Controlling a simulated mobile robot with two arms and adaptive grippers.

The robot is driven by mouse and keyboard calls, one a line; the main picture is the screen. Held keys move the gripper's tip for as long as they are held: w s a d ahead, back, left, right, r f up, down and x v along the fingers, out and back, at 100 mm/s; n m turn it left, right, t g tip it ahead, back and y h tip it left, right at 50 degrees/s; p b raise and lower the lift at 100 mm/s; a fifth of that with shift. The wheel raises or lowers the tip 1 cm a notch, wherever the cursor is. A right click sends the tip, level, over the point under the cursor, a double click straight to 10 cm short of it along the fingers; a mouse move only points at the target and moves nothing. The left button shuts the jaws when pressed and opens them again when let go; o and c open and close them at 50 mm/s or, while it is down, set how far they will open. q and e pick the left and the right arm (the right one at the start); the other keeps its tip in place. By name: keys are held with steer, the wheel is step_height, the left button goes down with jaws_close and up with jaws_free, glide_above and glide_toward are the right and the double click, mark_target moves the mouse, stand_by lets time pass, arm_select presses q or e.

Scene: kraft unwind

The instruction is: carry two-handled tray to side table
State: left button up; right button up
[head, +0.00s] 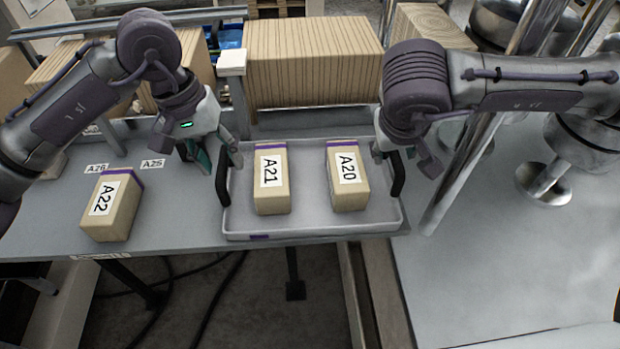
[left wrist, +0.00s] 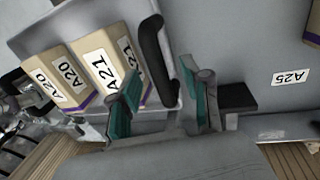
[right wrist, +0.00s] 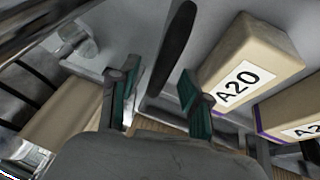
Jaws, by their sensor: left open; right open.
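The grey two-handled tray (head: 310,226) rests on the grey table and carries two tan packs, A21 (head: 271,192) and A20 (head: 347,190). Its black left handle (head: 223,176) also shows in the left wrist view (left wrist: 158,62). Its black right handle (head: 397,174) shows in the right wrist view (right wrist: 174,50). My left gripper (head: 208,160) is open at the left handle, which appears just ahead of its fingers (left wrist: 165,92). My right gripper (right wrist: 157,92) is open, with the right handle ahead between its fingertips; the arm partly hides it in the head view.
Pack A22 (head: 112,206) stands on the table left of the tray, near labels A26 and A25 (head: 153,163). Large kraft blocks (head: 312,62) stand behind the table. A metal post (head: 470,165) and another grey surface (head: 510,245) lie to the right.

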arm_select(q)
steer(key=shift+d+f, duration=0.2)
steer(key=shift+f, duration=0.7)
arm_select(e)
steer(key=shift+x, duration=0.9)
arm_select(q)
jaws_close()
arm_select(e)
jaws_close()
arm_select(q)
steer(key=shift+r, duration=0.1)
arm_select(e)
steer(key=shift+r, duration=0.1)
